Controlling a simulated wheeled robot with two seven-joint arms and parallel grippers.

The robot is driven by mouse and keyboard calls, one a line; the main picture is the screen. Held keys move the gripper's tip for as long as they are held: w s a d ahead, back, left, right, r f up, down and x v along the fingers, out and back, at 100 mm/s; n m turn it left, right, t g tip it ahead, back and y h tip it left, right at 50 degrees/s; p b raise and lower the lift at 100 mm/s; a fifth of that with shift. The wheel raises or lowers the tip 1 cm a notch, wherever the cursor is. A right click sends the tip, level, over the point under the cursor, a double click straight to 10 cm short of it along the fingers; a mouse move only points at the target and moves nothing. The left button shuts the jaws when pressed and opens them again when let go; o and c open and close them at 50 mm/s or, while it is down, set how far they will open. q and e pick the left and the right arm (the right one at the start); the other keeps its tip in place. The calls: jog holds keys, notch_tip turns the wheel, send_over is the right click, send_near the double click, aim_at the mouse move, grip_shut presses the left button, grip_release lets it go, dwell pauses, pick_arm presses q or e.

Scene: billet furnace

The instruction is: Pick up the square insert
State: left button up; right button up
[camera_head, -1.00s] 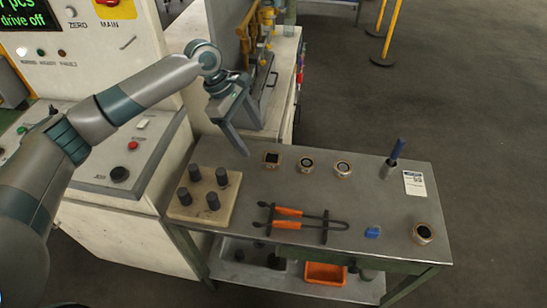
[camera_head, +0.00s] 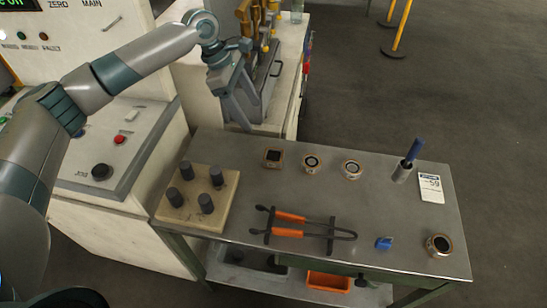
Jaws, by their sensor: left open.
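The square insert (camera_head: 272,157) looks like a small brass-coloured block with a dark square opening. It sits on the metal table (camera_head: 300,195) near its back edge, at the left end of a row with two round-holed inserts (camera_head: 311,163) (camera_head: 351,169). My left gripper (camera_head: 243,112) is open and empty, above and left of the square insert, apart from it, over the table's back left side. The gripper's fingers partly overlap each other in this view. My right gripper is not in view.
A pale block with several dark pegs (camera_head: 198,197) stands at the table's left. A control panel (camera_head: 110,150) stands left.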

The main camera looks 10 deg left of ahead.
pick_arm(q)
jog(key=p, duration=0.3)
send_near(274, 155)
jog(key=x, duration=0.2)
jog(key=shift+d+f, duration=0.2)
jog(key=shift+d, duration=0.05)
jog(key=shift+f, duration=0.1)
jog(key=shift+s+d+f+p, duration=0.1)
jog(key=shift+d+f+p, duration=0.15)
jog(key=shift+f+p, duration=0.3)
jog(key=p+x, duration=0.1)
jog(key=x, duration=0.2)
jog(key=shift+s+a, duration=0.1)
jog(key=shift+f, duration=0.45)
jog(key=shift+c, duration=0.3)
jog(key=c, duration=1.5)
jog(key=shift+r, duration=0.1)
grip_shut()
jog(key=shift+r, duration=0.1)
